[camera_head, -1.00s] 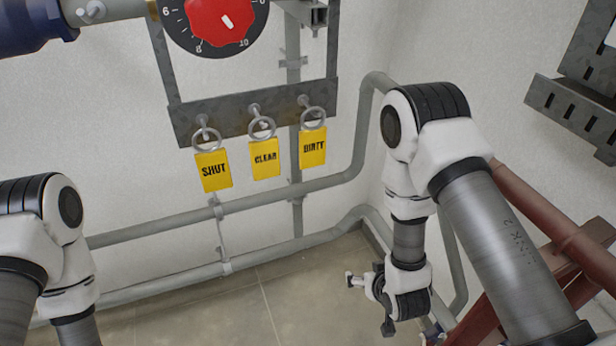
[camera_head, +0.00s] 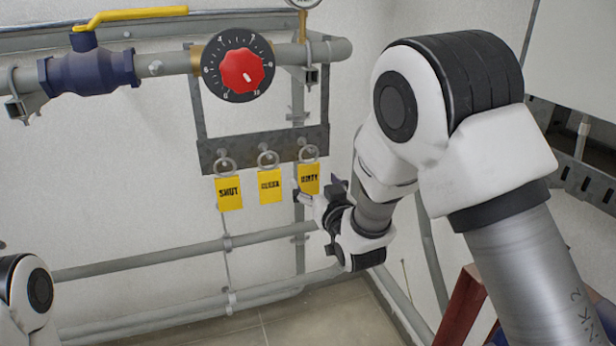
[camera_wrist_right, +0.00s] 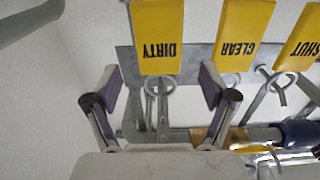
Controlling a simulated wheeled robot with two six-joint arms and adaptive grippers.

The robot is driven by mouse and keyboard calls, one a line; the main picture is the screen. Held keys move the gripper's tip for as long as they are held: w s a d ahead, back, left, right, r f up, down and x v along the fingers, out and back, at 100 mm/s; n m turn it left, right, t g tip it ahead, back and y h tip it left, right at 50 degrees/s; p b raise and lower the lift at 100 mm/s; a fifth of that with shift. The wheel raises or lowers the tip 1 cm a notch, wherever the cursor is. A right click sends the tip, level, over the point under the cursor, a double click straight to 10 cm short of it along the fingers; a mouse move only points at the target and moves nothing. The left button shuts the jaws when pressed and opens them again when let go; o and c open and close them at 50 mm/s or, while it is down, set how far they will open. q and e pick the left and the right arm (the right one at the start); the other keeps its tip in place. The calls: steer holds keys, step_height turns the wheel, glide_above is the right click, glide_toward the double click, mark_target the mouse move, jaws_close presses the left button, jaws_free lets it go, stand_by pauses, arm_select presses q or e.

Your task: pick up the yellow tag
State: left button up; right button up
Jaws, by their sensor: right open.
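Three yellow tags hang by metal rings from pegs on a grey metal strip: SHUT (camera_head: 229,193) at the left, CLEAR (camera_head: 270,186) in the middle, and DIRTY (camera_head: 308,177) at the right. My right gripper (camera_head: 318,193) is beside the DIRTY tag and covers part of its lower right. In the right wrist view the picture is upside down. There my right gripper (camera_wrist_right: 160,92) is open and empty, its fingers spread, with the DIRTY tag (camera_wrist_right: 158,38) and its ring ahead. The CLEAR tag (camera_wrist_right: 243,35) hangs beside it. My left gripper is out of view.
The grey strip (camera_head: 214,152) hangs below a red-knobbed dial (camera_head: 242,70) and a pipe with a blue valve (camera_head: 88,72). Grey pipes (camera_head: 150,263) run along the wall below the tags. A slotted metal bracket (camera_head: 590,187) is at the right.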

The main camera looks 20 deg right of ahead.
mark_target(309, 172)
steer(key=w+p, duration=0.1)
steer(key=w, duration=0.3)
steer(key=shift+w+r, duration=0.15)
steer(key=shift+w, duration=0.35)
steer(key=c, duration=1.2)
steer(key=shift+r, duration=0.1)
